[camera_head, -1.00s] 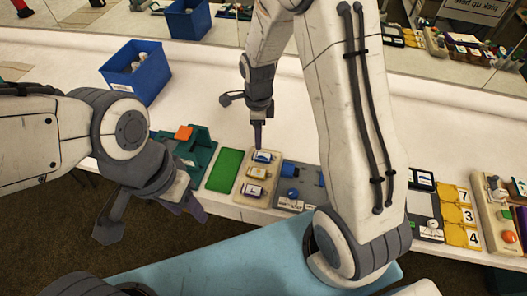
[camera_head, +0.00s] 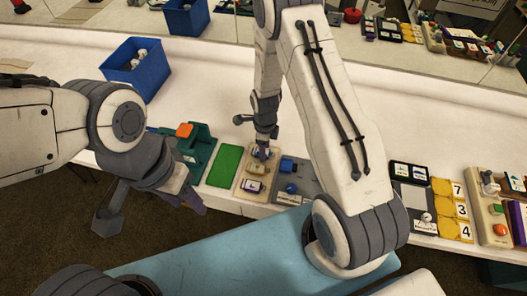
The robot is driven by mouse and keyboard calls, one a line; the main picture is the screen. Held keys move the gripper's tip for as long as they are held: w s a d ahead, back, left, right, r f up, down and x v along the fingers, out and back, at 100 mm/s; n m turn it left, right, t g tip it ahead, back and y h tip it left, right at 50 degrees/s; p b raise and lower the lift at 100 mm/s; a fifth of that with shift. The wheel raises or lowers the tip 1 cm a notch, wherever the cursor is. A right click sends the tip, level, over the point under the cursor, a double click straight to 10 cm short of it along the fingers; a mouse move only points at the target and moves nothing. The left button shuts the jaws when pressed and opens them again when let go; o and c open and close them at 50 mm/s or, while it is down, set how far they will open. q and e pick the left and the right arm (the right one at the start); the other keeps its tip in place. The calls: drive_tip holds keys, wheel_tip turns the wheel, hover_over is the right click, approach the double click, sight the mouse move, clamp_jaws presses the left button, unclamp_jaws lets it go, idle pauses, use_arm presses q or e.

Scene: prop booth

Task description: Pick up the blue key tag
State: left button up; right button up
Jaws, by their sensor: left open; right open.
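A beige tray (camera_head: 242,178) near the table's front edge holds a row of small tags. The blue key tag (camera_head: 258,158) is at its far end, mostly hidden by my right gripper. Nearer tags on the tray show yellow edges (camera_head: 252,186). My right gripper (camera_head: 261,154) points down, open, with its fingertips at the blue tag. I cannot tell whether the fingers are around the tag or just above it. My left gripper (camera_head: 193,201) is open and empty, in front of the table edge, left of the tray.
A green panel (camera_head: 224,165) and a teal stand (camera_head: 199,142) with an orange block lie left of the tray. A grey board (camera_head: 311,184) with blue parts is close on its right. A blue bin (camera_head: 150,80) stands farther back. The white table behind is mostly clear.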

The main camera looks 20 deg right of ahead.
drive_tip(key=shift+f, duration=0.3)
clamp_jaws()
drive_tip(key=shift+r, duration=0.2)
